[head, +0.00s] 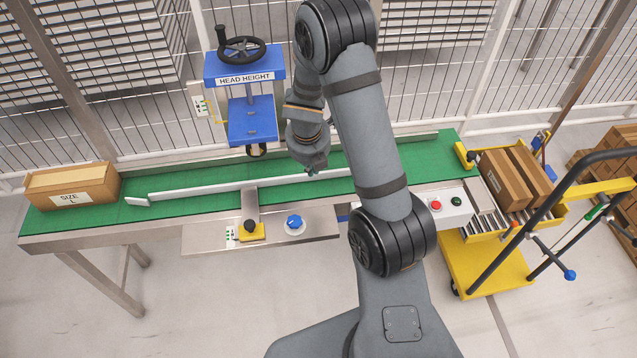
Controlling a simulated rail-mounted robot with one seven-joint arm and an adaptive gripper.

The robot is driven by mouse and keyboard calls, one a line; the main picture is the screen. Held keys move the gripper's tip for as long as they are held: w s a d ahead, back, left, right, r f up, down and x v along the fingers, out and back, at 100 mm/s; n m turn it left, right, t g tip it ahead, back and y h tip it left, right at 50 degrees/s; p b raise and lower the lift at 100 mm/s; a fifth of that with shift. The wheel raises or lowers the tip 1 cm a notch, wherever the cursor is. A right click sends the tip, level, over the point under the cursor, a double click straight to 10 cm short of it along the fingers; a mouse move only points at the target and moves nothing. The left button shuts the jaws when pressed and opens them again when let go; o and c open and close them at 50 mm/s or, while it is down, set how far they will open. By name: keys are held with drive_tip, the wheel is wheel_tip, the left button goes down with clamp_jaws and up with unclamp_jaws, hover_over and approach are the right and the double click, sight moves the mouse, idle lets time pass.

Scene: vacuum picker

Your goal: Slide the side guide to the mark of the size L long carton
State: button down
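The side guide (205,187) is a long white rail lying along the green belt, its left end angled toward the front edge. Its bracket (251,204) runs forward to a yellow block with a black knob (250,228) at the front plate. A small marked label (231,236) sits just left of the block; its marks are too small to read. The long carton labelled SIZE L (72,186) lies at the belt's left end. My gripper (314,170) is above the belt behind the rail, right of the bracket; its fingers are too small and partly hidden to judge.
A blue dial (294,222) is right of the block. The blue HEAD HEIGHT unit with a handwheel (242,50) stands behind the belt. A button box (444,204) is at front right, beside a yellow cart (487,262) with cartons. A mesh fence runs behind.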

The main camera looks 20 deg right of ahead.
drive_tip(key=s+n, duration=0.2)
drive_tip(key=n+y+b, duration=0.1)
drive_tip(key=b, duration=0.7)
approach(313, 198)
drive_tip(key=x, duration=0.6)
drive_tip(key=shift+f, duration=0.3)
drive_tip(key=w+p, duration=0.1)
drive_tip(key=p, duration=0.1)
drive_tip(key=w+r+p, duration=0.1)
drive_tip(key=p, duration=0.1)
drive_tip(key=shift+w+d+r, duration=0.2)
drive_tip(key=shift+d+r, duration=0.05)
drive_tip(key=shift+r, duration=0.05)
drive_tip(key=shift+w+d+f+p, duration=0.15)
drive_tip(key=shift+w+f+p, duration=0.15)
drive_tip(key=shift+w+p, duration=0.4)
drive_tip(key=shift+w, duration=0.1)
